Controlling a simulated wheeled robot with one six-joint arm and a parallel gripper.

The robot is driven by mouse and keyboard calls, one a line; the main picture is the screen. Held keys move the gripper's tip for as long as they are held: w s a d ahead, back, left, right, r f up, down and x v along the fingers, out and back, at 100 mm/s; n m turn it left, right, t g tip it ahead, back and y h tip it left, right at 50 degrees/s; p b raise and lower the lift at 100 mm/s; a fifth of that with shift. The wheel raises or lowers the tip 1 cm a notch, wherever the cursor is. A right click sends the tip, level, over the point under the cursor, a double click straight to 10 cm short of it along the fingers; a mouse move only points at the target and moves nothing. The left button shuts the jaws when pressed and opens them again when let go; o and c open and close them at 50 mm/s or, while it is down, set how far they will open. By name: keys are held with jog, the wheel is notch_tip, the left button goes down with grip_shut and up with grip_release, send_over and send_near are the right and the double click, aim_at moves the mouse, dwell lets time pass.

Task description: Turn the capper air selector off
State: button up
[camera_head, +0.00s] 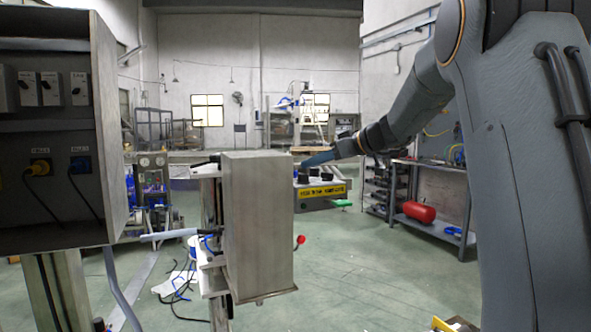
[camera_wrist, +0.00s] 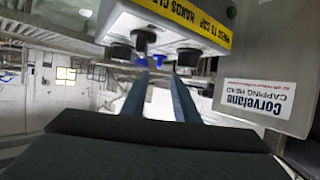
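A control box (camera_head: 325,196) with a yellow label and black knobs on its top stands beyond the grey housing. In the wrist view the box (camera_wrist: 170,17) appears upside down, with several black knobs, among them one at the left (camera_wrist: 143,38) and one at the right (camera_wrist: 188,57). I cannot tell which is the capper air selector, nor read its setting. My gripper (camera_head: 312,161) is just above the box's knobs. In the wrist view my gripper's two dark blue fingers (camera_wrist: 161,76) are apart with a gap between them, seemingly empty. Contact with a knob cannot be told.
A tall grey housing (camera_head: 257,220) stands left of the control box. A grey panel labelled capping head (camera_wrist: 258,98) is close on the right in the wrist view. An electrical cabinet (camera_head: 105,120) is at left. A shelf with a red tank (camera_head: 420,212) is at right.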

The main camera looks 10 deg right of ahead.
jog(key=shift+p+x, duration=0.8)
jog(key=shift+x, duration=2.7)
jog(key=shift+d+f, duration=0.1)
grip_shut()
